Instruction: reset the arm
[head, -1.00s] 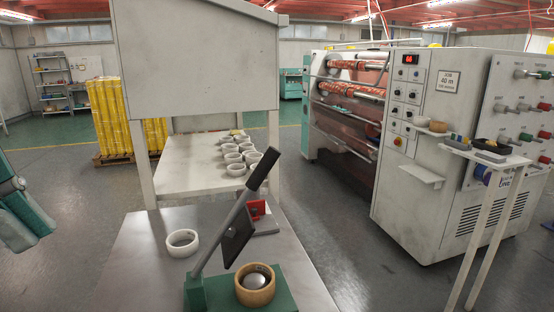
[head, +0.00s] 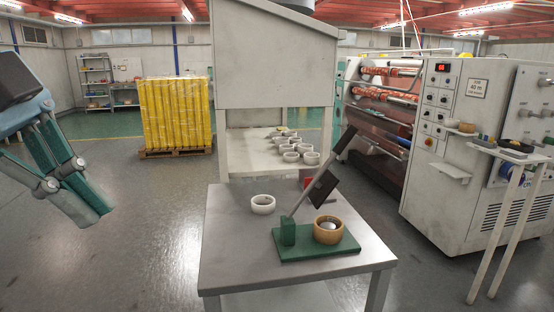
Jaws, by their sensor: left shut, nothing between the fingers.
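My left gripper (head: 92,212) is at the left side of the head view, teal and grey, pointing down with its fingers together and nothing in them. It hangs over open floor, apart from the metal table (head: 225,235). On that table, a green base (head: 290,250) carries a grey lever tilted up to the right with a dark plate. A tan ring (head: 328,231) with a silver centre sits on the base. A white ring (head: 262,204) lies on the table left of the lever. My right gripper is not in view.
Several white rings (head: 290,155) stand on the shelf behind the table, under a grey hood (head: 275,60). A large machine (head: 460,150) and a small white side stand (head: 510,150) are at the right. Yellow wrapped rolls (head: 177,112) stand on a pallet. Floor at left is clear.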

